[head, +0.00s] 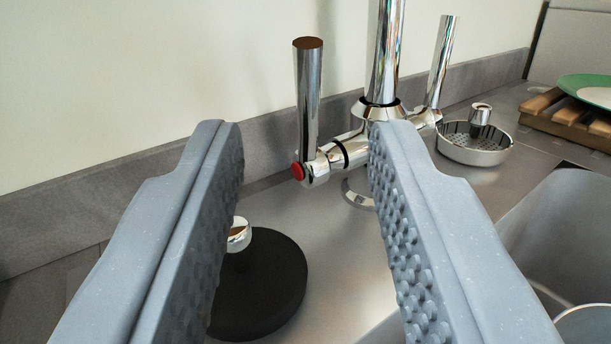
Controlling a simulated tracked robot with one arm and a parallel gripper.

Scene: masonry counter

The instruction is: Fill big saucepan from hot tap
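The chrome mixer tap (383,70) stands at the back of the sink area, its spout rising out of the top of the view. Its left lever handle (308,95) points upright and has a red end cap (297,171), marking the hot side. A second lever (441,62) leans to the right. My gripper (303,140) is open and empty, its two grey studded fingers spread wide. The left lever shows in the gap between the fingers, beyond them; I see no contact. The right finger hides part of the tap's base. I cannot identify the big saucepan.
A black round object with a chrome knob (262,285) sits below, partly behind the left finger. A metal strainer (474,148) lies on the right. A green-rimmed plate (590,88) rests on a wooden rack (566,115). A sink basin (565,235) with a pale curved rim is at lower right.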

